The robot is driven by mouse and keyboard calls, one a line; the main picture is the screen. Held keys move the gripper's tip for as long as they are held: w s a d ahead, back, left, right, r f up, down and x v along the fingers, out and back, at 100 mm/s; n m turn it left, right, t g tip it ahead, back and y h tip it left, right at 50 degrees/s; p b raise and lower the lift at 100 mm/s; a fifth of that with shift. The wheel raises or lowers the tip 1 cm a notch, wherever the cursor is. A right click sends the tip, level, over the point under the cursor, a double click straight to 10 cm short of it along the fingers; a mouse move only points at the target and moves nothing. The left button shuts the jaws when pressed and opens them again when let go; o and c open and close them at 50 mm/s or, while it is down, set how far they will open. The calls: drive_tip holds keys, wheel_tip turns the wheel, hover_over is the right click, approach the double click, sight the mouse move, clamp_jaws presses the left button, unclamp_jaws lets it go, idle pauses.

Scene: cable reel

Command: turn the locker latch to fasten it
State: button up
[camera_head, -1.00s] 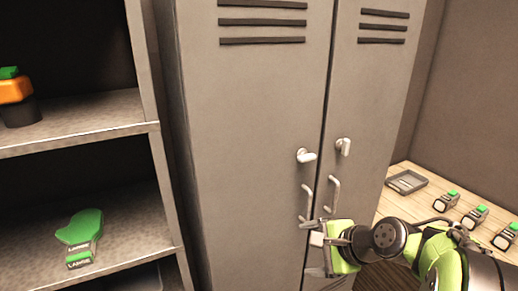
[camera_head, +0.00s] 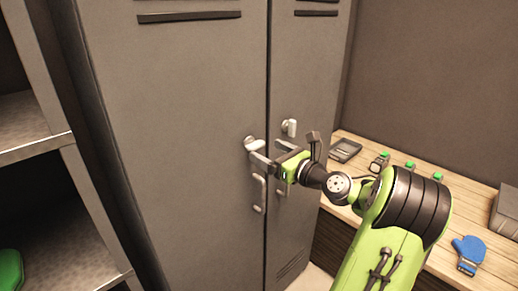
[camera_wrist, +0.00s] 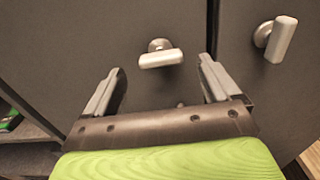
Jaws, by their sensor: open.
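The grey two-door locker (camera_head: 185,110) stands upright with both doors looking closed. The left door's latch (camera_head: 254,144) is a pale metal lever lying nearly horizontal; it also shows in the wrist view (camera_wrist: 160,58). The right door's latch (camera_head: 290,127) stands roughly upright, and it is at the upper right of the wrist view (camera_wrist: 278,40). My gripper (camera_head: 273,153) is open and empty, close to the left latch. In the wrist view my fingertips (camera_wrist: 159,70) are spread on either side of that latch, with the lever just beyond them. Contact cannot be told.
Pull handles (camera_head: 259,193) hang below the latches, the right one partly hidden by my gripper. A wooden bench (camera_head: 400,195) at right holds a grey tray (camera_head: 345,150), several green-topped items and a blue mitten (camera_head: 468,252). Shelves (camera_head: 30,145) stand at left.

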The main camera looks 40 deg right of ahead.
sight(259, 146)
drive_tip(key=w, duration=0.4)
drive_tip(key=shift+w, duration=0.15)
drive_tip(key=c, duration=1.1)
drive_tip(key=shift+o, duration=0.2)
